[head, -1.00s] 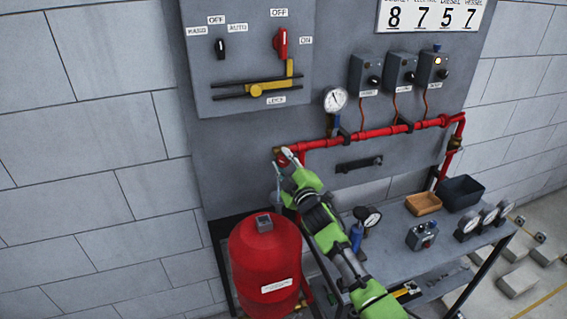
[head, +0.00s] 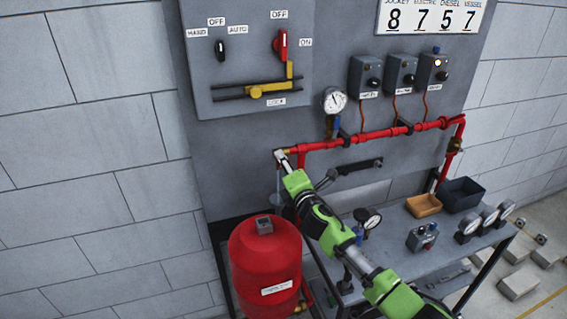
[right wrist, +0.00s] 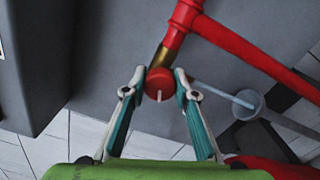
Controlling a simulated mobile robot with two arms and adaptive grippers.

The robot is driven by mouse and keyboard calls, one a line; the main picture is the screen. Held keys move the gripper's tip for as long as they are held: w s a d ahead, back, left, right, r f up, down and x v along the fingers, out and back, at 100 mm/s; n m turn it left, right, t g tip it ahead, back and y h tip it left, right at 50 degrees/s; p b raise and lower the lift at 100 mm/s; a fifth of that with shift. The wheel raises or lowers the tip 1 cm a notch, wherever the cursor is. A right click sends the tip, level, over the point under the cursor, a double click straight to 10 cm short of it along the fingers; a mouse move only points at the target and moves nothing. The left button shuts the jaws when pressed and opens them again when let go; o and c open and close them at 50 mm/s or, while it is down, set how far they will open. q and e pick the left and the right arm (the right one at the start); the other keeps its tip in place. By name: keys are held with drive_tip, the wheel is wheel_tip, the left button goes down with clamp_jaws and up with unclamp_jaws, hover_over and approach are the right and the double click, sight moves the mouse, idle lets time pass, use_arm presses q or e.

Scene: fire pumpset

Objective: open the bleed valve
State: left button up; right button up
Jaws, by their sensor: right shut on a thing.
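The bleed valve's round red knob (right wrist: 160,84) sits on a brass stub (right wrist: 160,58) at the left end of the red pipe (right wrist: 232,45). A white line on the knob's face points up and down in the right wrist view. My right gripper (right wrist: 160,82) is shut on the knob, with one fingertip at each side. In the head view my right gripper (head: 283,155) reaches the pipe's left end and hides most of the knob. My left gripper is not in view.
A grey cup-like fitting (right wrist: 248,104) sits near the valve. A red tank (head: 265,265) stands below my right arm. A pressure gauge (head: 334,100) rises from the pipe. A bench (head: 390,262) at right carries gauges and bins.

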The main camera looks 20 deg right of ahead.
drive_tip(key=n+p, duration=0.1)
drive_tip(key=n, duration=0.3)
drive_tip(key=shift+n, duration=0.3)
drive_tip(key=shift+n+p, duration=0.45)
drive_tip(key=shift+n, duration=1.55)
drive_tip(key=o, duration=1.1)
drive_tip(key=s, duration=1.2)
drive_tip(key=shift+d, duration=0.25)
